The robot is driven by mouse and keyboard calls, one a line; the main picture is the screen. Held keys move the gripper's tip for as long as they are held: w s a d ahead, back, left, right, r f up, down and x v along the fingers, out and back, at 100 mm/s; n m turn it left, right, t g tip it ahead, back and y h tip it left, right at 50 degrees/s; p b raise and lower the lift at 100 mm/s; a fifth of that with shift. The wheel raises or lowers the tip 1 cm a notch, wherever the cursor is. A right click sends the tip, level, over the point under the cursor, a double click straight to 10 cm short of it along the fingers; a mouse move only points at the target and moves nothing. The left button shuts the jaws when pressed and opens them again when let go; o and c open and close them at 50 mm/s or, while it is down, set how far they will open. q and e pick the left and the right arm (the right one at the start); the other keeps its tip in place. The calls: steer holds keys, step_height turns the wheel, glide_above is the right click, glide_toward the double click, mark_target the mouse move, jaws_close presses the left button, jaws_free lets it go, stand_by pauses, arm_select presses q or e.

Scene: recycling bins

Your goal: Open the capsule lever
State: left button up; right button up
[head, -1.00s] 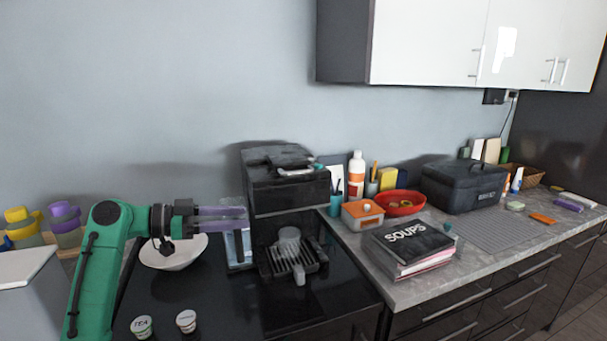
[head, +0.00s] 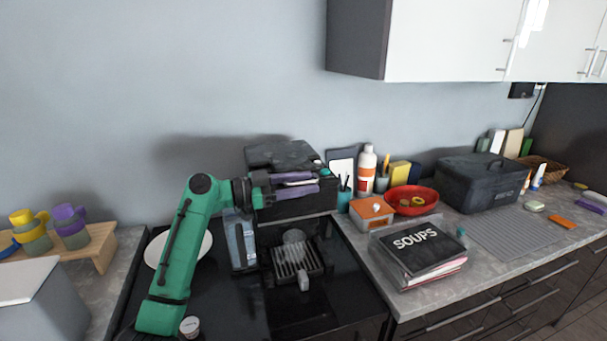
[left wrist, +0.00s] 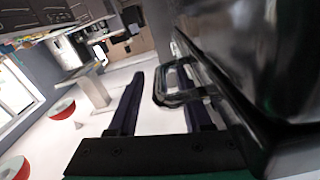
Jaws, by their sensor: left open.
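The black coffee machine (head: 322,203) stands on the dark counter. Its silver capsule lever (head: 298,183) shows at the upper front, between the purple fingers of my left gripper (head: 316,182). The gripper is open, reaching in from the left across the front of the machine. In the left wrist view, the lever's dark loop-shaped handle (left wrist: 172,98) lies between the open fingers, nearer the right one. The machine's glossy body (left wrist: 255,50) fills the right side. I cannot tell whether a finger touches the handle. My right gripper is out of view.
A white bowl (head: 205,247) is partly hidden behind my left arm. A small capsule (head: 190,326) lies near the front. An orange-and-white box (head: 371,213), a red bowl (head: 413,202) and the SOUPS book (head: 420,250) stand right of the machine.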

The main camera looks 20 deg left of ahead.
arm_select(q)
steer(key=shift+s, duration=0.1)
steer(key=shift+c, duration=1)
jaws_close()
steer(key=shift+w, duration=0.2)
